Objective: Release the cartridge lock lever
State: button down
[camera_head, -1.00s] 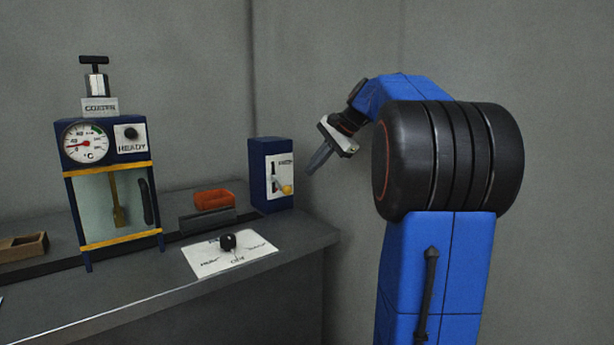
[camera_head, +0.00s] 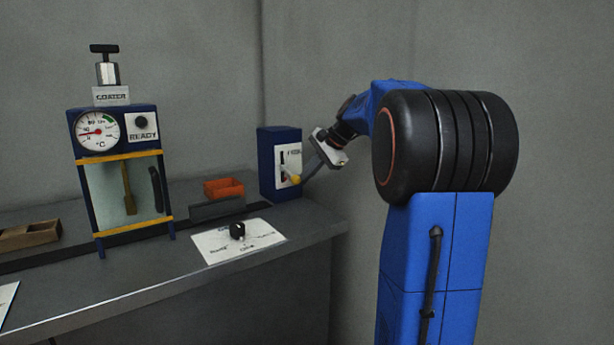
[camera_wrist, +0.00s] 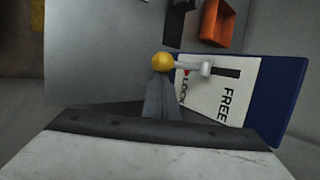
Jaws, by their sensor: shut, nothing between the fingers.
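The lock lever has a yellow ball knob (camera_head: 296,179) on a light grey arm. It sits low on the white plate of a dark blue box (camera_head: 266,160) at the counter's back right. In the wrist view the yellow knob (camera_wrist: 163,62) is near the centre. The lever's arm meets the slot at the LOCK end, and the dark slot (camera_wrist: 228,73) runs bare toward FREE. My gripper (camera_head: 303,177) is shut, with its fingertips right at the knob. The wrist view shows the closed fingers (camera_wrist: 160,88) against or just short of the knob; contact is unclear.
An orange tray (camera_head: 224,196) and a dark grey block (camera_head: 217,209) lie left of the box. A white card with a black knob (camera_head: 237,231) is in front. The coater (camera_head: 112,110) stands further left, beside a wooden tray (camera_head: 30,234). The wall is close behind.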

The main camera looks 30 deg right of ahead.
jog(key=shift+r+g, duration=0.6)
jog(key=shift+g, duration=0.3)
jog(key=shift+w+r+m+g, duration=0.2)
jog(key=shift+r+g, duration=0.35)
jog(key=shift+r, duration=0.4)
jog(key=shift+w+r+m+g, duration=0.15)
jog(key=shift+r+g, duration=0.4)
jog(key=shift+r, duration=0.4)
jog(key=shift+w+r, duration=0.1)
jog(key=shift+r, duration=0.2)
jog(key=shift+r, duration=0.6)
